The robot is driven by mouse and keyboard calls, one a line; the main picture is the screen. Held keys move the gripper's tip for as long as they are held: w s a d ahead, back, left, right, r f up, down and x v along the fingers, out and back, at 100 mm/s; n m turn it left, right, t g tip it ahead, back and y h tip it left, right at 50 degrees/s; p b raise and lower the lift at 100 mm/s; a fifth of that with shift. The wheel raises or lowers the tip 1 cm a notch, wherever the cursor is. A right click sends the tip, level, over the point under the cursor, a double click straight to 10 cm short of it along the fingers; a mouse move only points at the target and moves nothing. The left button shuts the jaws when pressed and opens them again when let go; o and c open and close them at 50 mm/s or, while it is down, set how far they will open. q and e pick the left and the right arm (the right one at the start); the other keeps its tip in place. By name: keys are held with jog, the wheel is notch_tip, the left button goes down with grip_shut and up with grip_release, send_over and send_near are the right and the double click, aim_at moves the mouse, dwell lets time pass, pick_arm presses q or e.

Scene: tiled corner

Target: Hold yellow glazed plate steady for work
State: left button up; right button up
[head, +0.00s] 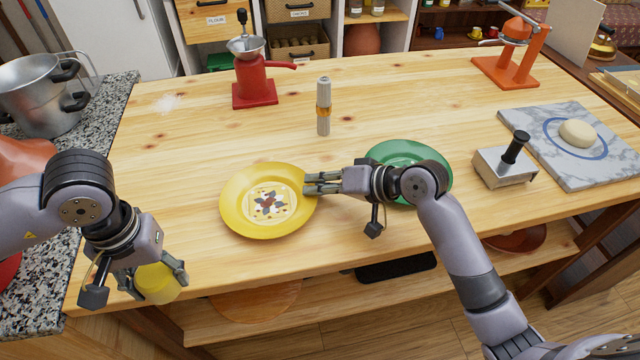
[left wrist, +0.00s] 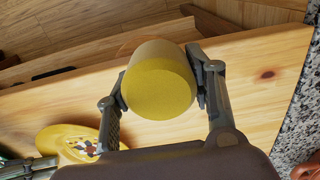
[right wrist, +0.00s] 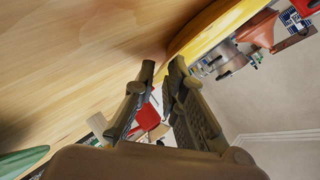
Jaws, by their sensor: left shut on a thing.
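The yellow glazed plate (head: 237,212), with a dark floral pattern in its middle, lies on the wooden table. Its rim shows in the right wrist view (right wrist: 195,30) and part of it in the left wrist view (left wrist: 62,138). My right gripper (head: 306,184) is at the plate's right rim, fingers slightly apart. In the right wrist view its fingertips (right wrist: 163,68) show a narrow gap with nothing clearly between them; whether they touch the rim I cannot tell. My left gripper (head: 156,281) is shut on a yellow cylinder (left wrist: 160,85) by the table's front left edge.
A green plate (head: 385,151) lies behind my right gripper. An upright cylinder (head: 323,105) and a red grinder (head: 256,80) stand farther back. A metal block with black handle (head: 505,168) and a marble board (head: 570,174) are at right. The table's left middle is clear.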

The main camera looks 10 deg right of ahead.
grip_shut()
jog(key=shift+s+f, duration=0.1)
jog(key=shift+f, duration=0.1)
dwell(0.9)
pick_arm(q)
jog(key=shift+w, duration=0.1)
